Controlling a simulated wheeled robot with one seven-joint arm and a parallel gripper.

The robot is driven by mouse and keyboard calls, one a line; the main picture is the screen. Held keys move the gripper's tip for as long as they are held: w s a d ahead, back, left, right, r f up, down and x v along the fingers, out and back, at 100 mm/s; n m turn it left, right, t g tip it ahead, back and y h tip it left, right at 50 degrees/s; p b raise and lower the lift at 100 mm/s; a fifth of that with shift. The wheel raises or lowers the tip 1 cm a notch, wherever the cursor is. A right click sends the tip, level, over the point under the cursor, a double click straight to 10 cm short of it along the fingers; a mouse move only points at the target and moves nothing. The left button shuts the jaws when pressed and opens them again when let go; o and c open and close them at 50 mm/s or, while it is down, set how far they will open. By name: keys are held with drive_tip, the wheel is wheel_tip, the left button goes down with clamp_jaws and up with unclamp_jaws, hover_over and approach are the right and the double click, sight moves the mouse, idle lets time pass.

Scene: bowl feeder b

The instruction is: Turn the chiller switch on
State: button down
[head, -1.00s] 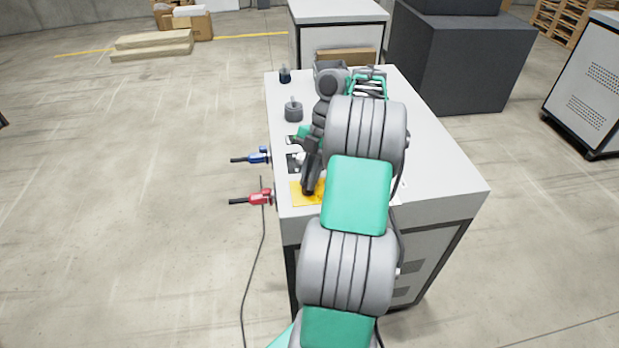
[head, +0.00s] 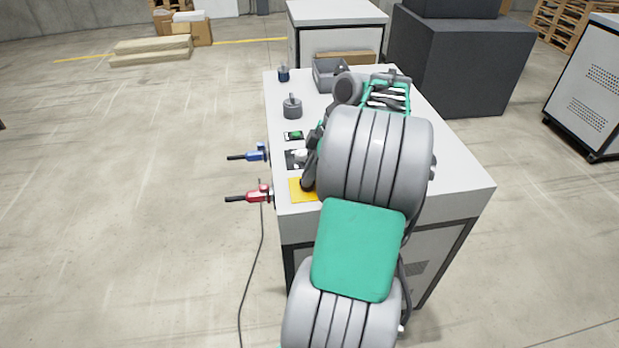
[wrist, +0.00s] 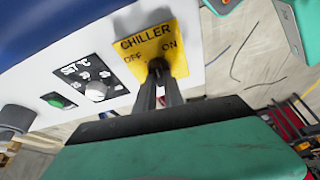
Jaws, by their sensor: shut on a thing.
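The chiller switch sits on a yellow plate (wrist: 140,42) marked CHILLER, OFF and ON in the wrist view. The plate (head: 297,190) also shows at the near left corner of the white cabinet's top in the head view. My gripper (wrist: 159,70) has its two dark fingers close together on the switch's dark handle, between and below the OFF and ON words. The handle is mostly hidden by the fingers, so I cannot tell which word it points to. In the head view my gripper (head: 308,182) is over the plate's right part, partly hidden by my arm.
Beside the plate are a white SET °C dial (wrist: 96,91) and a green button (wrist: 57,102). A red-handled valve (head: 258,194) and a blue-handled valve (head: 256,153) stick out from the cabinet's left side. A grey knob (head: 292,108) and a grey tray (head: 327,78) stand farther back.

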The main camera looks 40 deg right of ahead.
drive_tip(key=m+b, duration=0.1)
drive_tip(key=m, duration=0.1)
drive_tip(key=m+t+h+b, duration=0.1)
drive_tip(key=m, duration=0.1)
drive_tip(key=shift+s+a+f+m, duration=0.1)
drive_tip(key=shift+s+f+m, duration=0.05)
drive_tip(key=shift+m, duration=0.15)
drive_tip(key=shift+m+h+b, duration=0.55)
drive_tip(key=shift+m+h, duration=0.25)
drive_tip(key=shift+m, duration=0.7)
drive_tip(key=c, duration=1.4)
unclamp_jaws()
drive_tip(key=shift+c, duration=0.2)
drive_tip(key=shift+r, duration=0.25)
drive_tip(key=p+v, duration=0.1)
drive_tip(key=v, duration=0.6)
drive_tip(key=shift+s+r+p, duration=0.2)
drive_tip(key=shift+s+p, duration=0.1)
